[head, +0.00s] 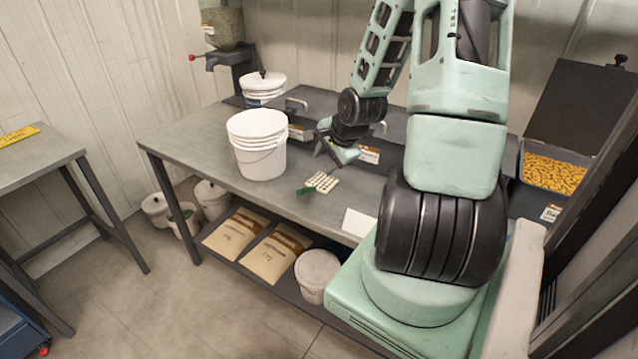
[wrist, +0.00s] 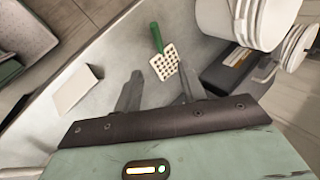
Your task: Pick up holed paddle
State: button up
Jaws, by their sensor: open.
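The holed paddle (head: 325,183) is a pale plate with rows of holes and a green handle. It lies on the grey metal table (head: 195,140), in front of the white bucket. My gripper (head: 338,158) is above and behind it, apart from it. In the wrist view the paddle (wrist: 163,62) lies beyond the fingertips, with its handle pointing away from me. My gripper's two fingers (wrist: 158,85) are spread open with nothing between them.
A white bucket (head: 258,145) stands left of the paddle, with a lidded tub (head: 264,86) behind it. A white card (head: 359,222) lies near the table's front edge. Dark bins line the back. A bin of yellow pellets (head: 552,173) is at right.

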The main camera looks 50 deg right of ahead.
send_over(306, 189)
jog(key=s, duration=0.3)
notch_tip(306, 189, down, 9)
jog(key=shift+w+a+f+p, duration=0.1)
jog(key=shift+a+f+p, duration=0.05)
jog(key=shift+p, duration=0.15)
jog(key=shift+p+x, duration=0.35)
jog(key=shift+x, duration=0.4)
jog(key=shift+a+p+x, duration=0.15)
jog(key=shift+p+x, duration=0.2)
jog(key=shift+x, duration=0.65)
jog(key=shift+a+p+x, duration=0.1)
jog(key=shift+p+x, duration=0.2)
jog(key=shift+x, duration=0.75)
grip_shut()
